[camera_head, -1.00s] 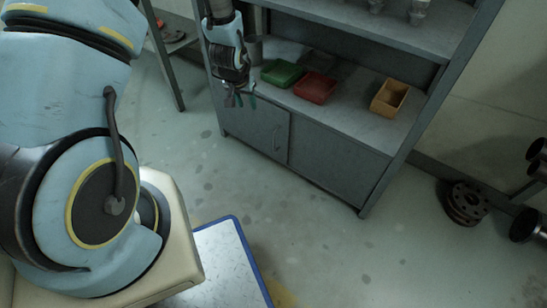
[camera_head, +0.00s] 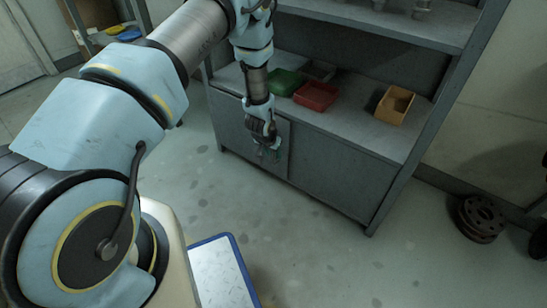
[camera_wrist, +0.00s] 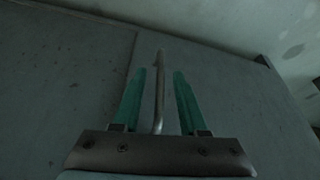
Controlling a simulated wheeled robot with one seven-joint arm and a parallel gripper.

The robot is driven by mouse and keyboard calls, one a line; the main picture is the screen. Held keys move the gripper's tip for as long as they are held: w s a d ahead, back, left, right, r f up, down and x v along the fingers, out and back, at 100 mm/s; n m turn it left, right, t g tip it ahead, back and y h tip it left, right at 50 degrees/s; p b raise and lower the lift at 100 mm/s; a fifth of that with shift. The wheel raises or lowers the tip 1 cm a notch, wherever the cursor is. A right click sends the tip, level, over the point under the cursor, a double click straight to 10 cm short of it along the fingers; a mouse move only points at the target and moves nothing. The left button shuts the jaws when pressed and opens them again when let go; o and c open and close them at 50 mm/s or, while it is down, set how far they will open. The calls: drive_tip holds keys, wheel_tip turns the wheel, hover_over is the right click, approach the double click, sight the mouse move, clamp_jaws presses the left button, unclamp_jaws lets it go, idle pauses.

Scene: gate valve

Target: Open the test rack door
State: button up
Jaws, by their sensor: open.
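The test rack (camera_head: 445,110) is a grey shelf unit with a closed cabinet below. Its left door (camera_head: 232,122) lies flush beside the right panel (camera_head: 335,175). The slim upright metal door handle (camera_wrist: 159,92) shows in the wrist view, close to a vertical seam. My gripper (camera_head: 266,156) is in front of the left door and hides the handle in the head view. In the wrist view my gripper (camera_wrist: 155,72) is open, with one green finger on each side of the handle. I cannot tell whether either finger touches it.
Green (camera_head: 283,82), red (camera_head: 316,96) and yellow (camera_head: 394,105) bins sit on the shelf above the doors. A round flange (camera_head: 480,218) lies on the floor at right. A blue-edged white surface (camera_head: 220,275) is at the bottom. The floor before the cabinet is clear.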

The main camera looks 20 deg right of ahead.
drive_tip(key=shift+w+d+f, duration=0.2)
drive_tip(key=shift+f, duration=0.4)
clamp_jaws()
idle(1.1)
